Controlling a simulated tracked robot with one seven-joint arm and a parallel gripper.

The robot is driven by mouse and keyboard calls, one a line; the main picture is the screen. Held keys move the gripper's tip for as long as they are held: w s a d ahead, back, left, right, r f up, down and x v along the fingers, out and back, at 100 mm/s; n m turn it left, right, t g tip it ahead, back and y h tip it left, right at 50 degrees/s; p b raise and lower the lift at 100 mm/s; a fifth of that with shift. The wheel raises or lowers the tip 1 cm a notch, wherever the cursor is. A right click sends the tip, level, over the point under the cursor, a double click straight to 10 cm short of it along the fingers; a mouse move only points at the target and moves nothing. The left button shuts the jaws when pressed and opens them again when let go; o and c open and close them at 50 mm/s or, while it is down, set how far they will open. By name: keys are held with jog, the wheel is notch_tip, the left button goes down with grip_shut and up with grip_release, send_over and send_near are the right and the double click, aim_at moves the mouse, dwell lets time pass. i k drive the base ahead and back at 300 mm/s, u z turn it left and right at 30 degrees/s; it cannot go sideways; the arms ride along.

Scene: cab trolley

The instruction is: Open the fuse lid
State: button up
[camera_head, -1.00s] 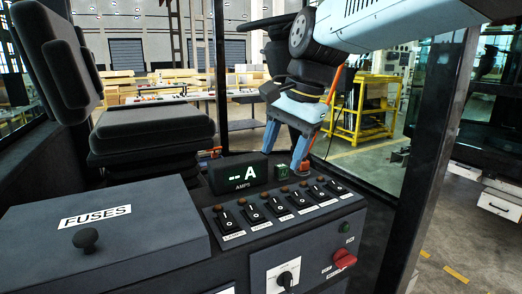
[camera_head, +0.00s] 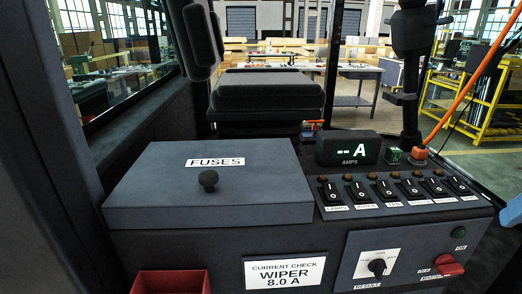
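The fuse lid (camera_head: 150,190) is a dark grey slab marked FUSES, lying flat and shut on the left of the console. A round black knob (camera_head: 208,180) stands up near its front edge. Whatever is under the lid is hidden. My gripper is not in view. Only a small light blue piece, perhaps part of my arm, shows at the right edge, well away from the lid.
A row of black switches (camera_head: 393,190) and an AMPS display (camera_head: 347,148) stand right of the lid. Below are a CURRENT CHECK WIPER 8.0 A card (camera_head: 285,272), a rotary dial (camera_head: 377,266), a red handle (camera_head: 448,265) and a red bin (camera_head: 170,282). A seat (camera_head: 268,95) is behind.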

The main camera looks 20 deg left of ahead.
aim_at(204, 184)
jog(key=z, duration=1.5)
jog(key=i, duration=0.1)
jog(key=u, duration=3.25)
jog(key=k, duration=0.75)
jog(key=z, duration=0.55)
jog(key=i, duration=1)
jog(key=z, duration=0.1)
